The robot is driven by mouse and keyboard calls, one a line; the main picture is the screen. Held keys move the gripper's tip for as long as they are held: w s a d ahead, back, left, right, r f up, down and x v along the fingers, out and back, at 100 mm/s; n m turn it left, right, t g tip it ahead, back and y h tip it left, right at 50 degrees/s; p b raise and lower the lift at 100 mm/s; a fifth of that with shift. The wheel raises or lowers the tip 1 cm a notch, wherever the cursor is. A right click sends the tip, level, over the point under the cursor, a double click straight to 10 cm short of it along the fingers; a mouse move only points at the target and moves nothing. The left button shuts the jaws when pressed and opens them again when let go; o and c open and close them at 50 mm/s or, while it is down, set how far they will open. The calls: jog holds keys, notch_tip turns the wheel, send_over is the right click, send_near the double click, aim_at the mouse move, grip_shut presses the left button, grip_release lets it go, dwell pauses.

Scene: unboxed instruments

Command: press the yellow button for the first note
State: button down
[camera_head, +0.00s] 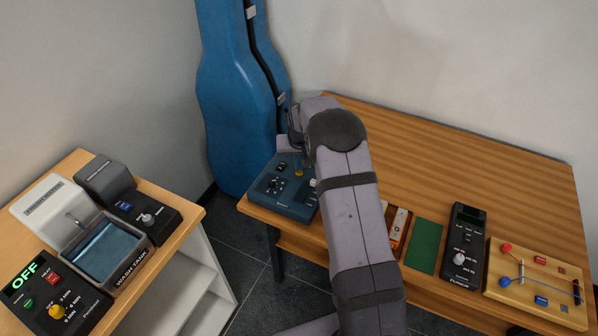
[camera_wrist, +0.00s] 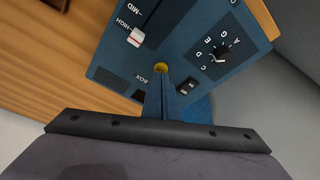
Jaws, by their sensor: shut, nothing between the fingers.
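The blue instrument box (camera_head: 290,205) stands at the near left corner of the striped wooden table, partly hidden by my arm. Its small round yellow button (camera_wrist: 161,67) shows in the wrist view, between a lettered dial (camera_wrist: 221,54) and a slider with a white and red knob (camera_wrist: 136,37). In the head view the yellow button (camera_head: 299,173) is small, just below my wrist. My gripper (camera_wrist: 162,82) is shut and empty, its fingertips right at the near edge of the button in the wrist view. I cannot tell whether they touch it.
A green mat (camera_head: 424,246), a black tuner-like box (camera_head: 464,245) and a wooden board with coloured parts (camera_head: 536,283) lie to the right. A blue instrument case (camera_head: 238,100) stands behind. The table's far part is clear. A second table at left holds a wash tank (camera_head: 133,262).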

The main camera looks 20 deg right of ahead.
aim_at(299, 174)
jog(key=shift+f+b, duration=0.35)
jog(key=shift+f, duration=0.25)
jog(key=shift+r, duration=0.2)
notch_tip(299, 174, up, 7)
jog(key=p, duration=0.4)
jog(key=shift+p, duration=0.3)
dwell(0.5)
jog(key=shift+f, duration=0.15)
jog(key=s+a+r+n+g, duration=0.1)
jog(key=s+a+r, duration=0.1)
jog(key=s, duration=1)
jog(key=s+a+r+n+g, duration=0.1)
jog(key=s+a, duration=0.3)
jog(key=s, duration=0.8)
jog(key=s+a+r+n+g, duration=0.1)
jog(key=s+a+r, duration=0.2)
jog(key=s, duration=0.9)
jog(key=shift+s+a+r+y, duration=0.2)
jog(key=shift+s+r+y, duration=0.05)
jog(key=shift+r+y, duration=0.15)
